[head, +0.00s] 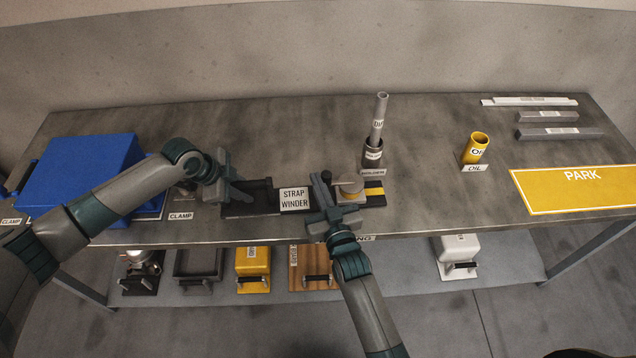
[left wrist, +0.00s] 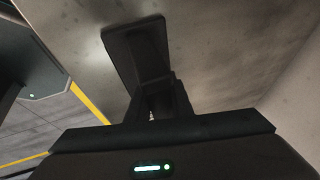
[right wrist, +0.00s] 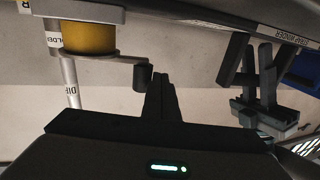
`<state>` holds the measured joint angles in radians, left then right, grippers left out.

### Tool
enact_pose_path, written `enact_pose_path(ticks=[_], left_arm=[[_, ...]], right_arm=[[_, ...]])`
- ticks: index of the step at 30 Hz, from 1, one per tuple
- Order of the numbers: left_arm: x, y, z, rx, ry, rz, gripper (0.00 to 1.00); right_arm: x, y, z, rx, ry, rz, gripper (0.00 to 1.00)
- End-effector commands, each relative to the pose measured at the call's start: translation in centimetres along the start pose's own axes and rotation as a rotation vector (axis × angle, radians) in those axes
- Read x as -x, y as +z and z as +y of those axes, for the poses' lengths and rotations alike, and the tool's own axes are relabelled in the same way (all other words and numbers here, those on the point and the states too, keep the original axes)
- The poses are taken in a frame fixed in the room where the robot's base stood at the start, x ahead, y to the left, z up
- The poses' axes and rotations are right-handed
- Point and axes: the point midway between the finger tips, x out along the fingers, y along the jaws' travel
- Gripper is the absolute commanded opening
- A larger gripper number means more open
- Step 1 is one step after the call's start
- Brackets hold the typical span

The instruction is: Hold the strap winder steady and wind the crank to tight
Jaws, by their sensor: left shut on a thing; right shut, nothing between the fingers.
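The strap winder (head: 295,199) lies at the front edge of the bench, with a dark base and a white label. My left gripper (head: 241,192) is shut on the winder's dark handle at its left end; the left wrist view shows a dark part (left wrist: 136,48) beyond the fingers. At the right end is a yellow drum (right wrist: 88,38) with a grey crank arm and a dark crank knob (right wrist: 143,76). My right gripper (right wrist: 162,98) is shut and empty, its fingertips close beside the knob; I cannot tell whether they touch.
A yellow cup (head: 475,148) and a yellow PARK area (head: 575,190) are to the right. A blue box (head: 85,168) is at left. Several items sit on the lower shelf (head: 390,268).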

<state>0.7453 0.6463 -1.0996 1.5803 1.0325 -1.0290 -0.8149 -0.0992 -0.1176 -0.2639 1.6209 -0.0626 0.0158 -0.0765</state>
Motion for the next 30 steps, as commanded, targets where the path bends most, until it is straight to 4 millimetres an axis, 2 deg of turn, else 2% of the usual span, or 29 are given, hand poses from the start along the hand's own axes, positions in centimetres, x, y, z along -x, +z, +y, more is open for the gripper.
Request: enact_pose_path(ticks=[1,20,26,30], left_arm=[[-0.4,0.4,0.6,0.001,0.011,-0.007,0.0],[-0.4,0.4,0.6,0.001,0.011,-0.008,0.0],[-0.4,0.4,0.6,0.001,0.011,-0.008,0.0],[-0.4,0.4,0.6,0.001,0.011,-0.008,0.0]], right_arm=[[0.0,0.1,0.0,0.0,0.0,0.0,0.0],[0.2,0.1,0.0,0.0,0.0,-0.001,0.0],[1.7,0.1,0.0,0.0,0.0,-0.001,0.0],[3.8,0.2,0.0,0.0,0.0,-0.002,0.0]])
